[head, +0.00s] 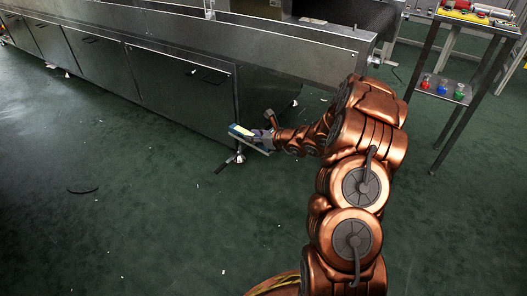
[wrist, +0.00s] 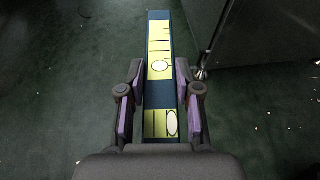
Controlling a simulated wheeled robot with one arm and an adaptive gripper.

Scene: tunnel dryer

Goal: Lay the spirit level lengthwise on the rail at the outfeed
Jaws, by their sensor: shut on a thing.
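The spirit level (head: 239,132) is a long blue bar with a yellow label face; in the wrist view (wrist: 159,42) it points away from me, with black marks and white ovals. My gripper (head: 264,138) is shut on it, and in the wrist view the purple-padded fingers (wrist: 160,98) stand on either side of it. The level is in the air beside the lower corner of the steel machine, below its top. A long steel rail (head: 290,62) runs along the machine's upper front edge; I cannot tell exactly which stretch is the outfeed.
The machine's cabinet panels (head: 185,88) and a levelling foot (head: 238,158) are close to the level. A shelf stand (head: 440,92) with tools on top and small coloured containers below is at the right. The green floor in front is mostly clear, with small scraps.

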